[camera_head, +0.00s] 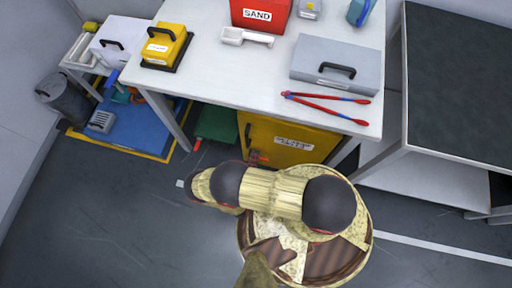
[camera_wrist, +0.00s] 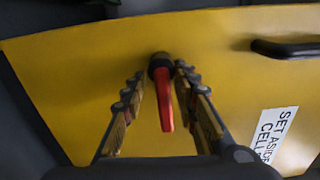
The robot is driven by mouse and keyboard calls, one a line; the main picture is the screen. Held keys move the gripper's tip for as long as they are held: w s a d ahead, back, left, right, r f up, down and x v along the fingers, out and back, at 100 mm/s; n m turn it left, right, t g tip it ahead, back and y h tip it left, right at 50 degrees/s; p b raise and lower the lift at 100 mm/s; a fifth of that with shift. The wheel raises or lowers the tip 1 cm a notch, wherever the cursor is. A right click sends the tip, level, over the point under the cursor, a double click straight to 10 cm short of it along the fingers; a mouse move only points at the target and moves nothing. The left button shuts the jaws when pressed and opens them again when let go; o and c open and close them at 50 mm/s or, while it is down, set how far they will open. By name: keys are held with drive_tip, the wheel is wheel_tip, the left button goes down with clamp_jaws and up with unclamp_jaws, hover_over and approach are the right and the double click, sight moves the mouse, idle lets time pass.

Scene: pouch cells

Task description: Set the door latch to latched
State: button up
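The door latch (camera_wrist: 165,98) is a red lever on a dark round pivot, set on the yellow door (camera_wrist: 75,75) of a cabinet. In the wrist view the lever hangs down from its pivot, close to vertical. My gripper (camera_wrist: 159,80) is open, with one finger on each side of the lever near the pivot. I cannot tell whether the right finger touches it. In the head view the yellow cabinet (camera_head: 288,140) stands under the white table. A bit of red shows there beside my arm, which hides part of the door.
A black door handle (camera_wrist: 285,49) and a white label (camera_wrist: 275,132) are on the door. The white table (camera_head: 225,75) above holds a grey case (camera_head: 335,65), red-and-blue tongs (camera_head: 325,105) and a yellow box (camera_head: 165,45). A dark-topped bench (camera_head: 460,90) stands at right.

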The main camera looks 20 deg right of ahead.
drive_tip(key=shift+s+d, duration=0.2)
drive_tip(key=shift+d, duration=0.1)
drive_tip(key=v, duration=1.2)
idle(0.8)
